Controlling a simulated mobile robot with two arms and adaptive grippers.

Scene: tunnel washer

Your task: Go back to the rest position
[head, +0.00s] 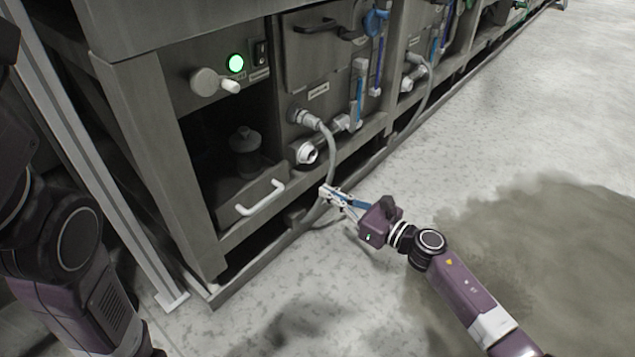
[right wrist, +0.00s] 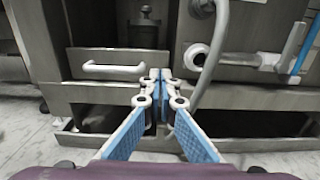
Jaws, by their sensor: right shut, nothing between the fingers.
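My right gripper (head: 326,190) is in front of the lower edge of the steel washer (head: 150,110), near a grey hose. In the right wrist view its blue-padded fingers (right wrist: 160,74) meet at the tips with nothing between them. The right arm comes in from the lower right of the head view. My left arm shows at the left edge of the head view, but its gripper is out of the picture.
A drawer with a white handle (head: 260,197) is low on the washer, below a dark recess. A green lamp (head: 236,63) and a knob (head: 207,81) are above. The grey hose (head: 331,150) hangs close by the gripper. The speckled floor (head: 520,120) at right is clear, with a dark stain.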

